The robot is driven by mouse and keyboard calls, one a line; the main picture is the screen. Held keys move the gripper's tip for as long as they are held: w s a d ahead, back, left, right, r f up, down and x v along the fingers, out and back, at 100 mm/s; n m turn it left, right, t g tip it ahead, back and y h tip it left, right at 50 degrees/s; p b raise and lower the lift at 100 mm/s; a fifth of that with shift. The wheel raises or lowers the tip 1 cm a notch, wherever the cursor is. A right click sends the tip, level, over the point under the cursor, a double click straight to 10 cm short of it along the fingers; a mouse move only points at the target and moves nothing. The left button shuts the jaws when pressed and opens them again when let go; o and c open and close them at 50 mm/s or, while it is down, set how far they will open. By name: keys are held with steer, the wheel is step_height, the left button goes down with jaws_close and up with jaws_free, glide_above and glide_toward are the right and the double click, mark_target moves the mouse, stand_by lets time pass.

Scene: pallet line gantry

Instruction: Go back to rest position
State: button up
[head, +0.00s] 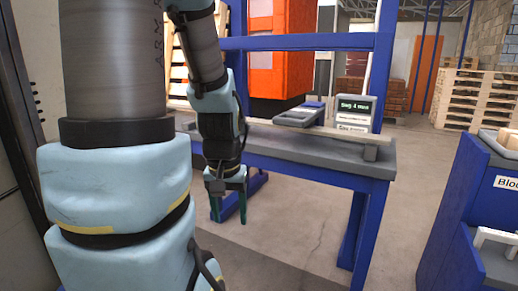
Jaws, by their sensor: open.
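My gripper (228,208) hangs pointing down near the middle of the head view, with its two dark green fingers apart. Nothing shows between them. It is in front of the near edge of the blue-framed table (300,163), with its fingertips lower than the grey tabletop. My arm fills the left of the view and hides part of the table's left end.
A grey tray (297,118) and a small sign (353,112) are on the table. A blue cabinet (462,215) with a white handle stands at the right. Wooden pallets (478,98) are stacked behind. Open concrete floor lies between table and cabinet.

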step_height(320, 180, up, 20)
steer(key=p, duration=1.7)
steer(key=shift+f, duration=0.2)
stand_by(0.3)
